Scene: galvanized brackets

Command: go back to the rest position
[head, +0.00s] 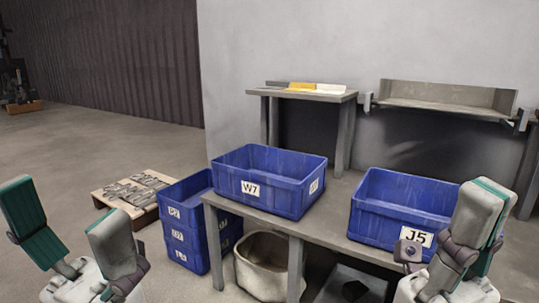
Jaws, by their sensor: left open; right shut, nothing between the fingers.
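My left gripper (64,215) is at the bottom left, over the floor. Its two fingers point up and are wide apart with nothing between them. One finger shows its green pad. My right gripper (479,215) is at the bottom right, its fingers together and empty. In the picture it overlaps the right part of the blue bin labelled J5 (400,210) and hides some of it. I cannot tell whether it touches the bin.
Another blue bin, W7 (263,202), stands on the grey bench (335,200). Stacked blue bins (182,237) stand left of the bench. A pale sack-like container (262,270) is under it. A pallet with metal brackets (112,193) lies further left. Open floor (100,140) extends behind it.

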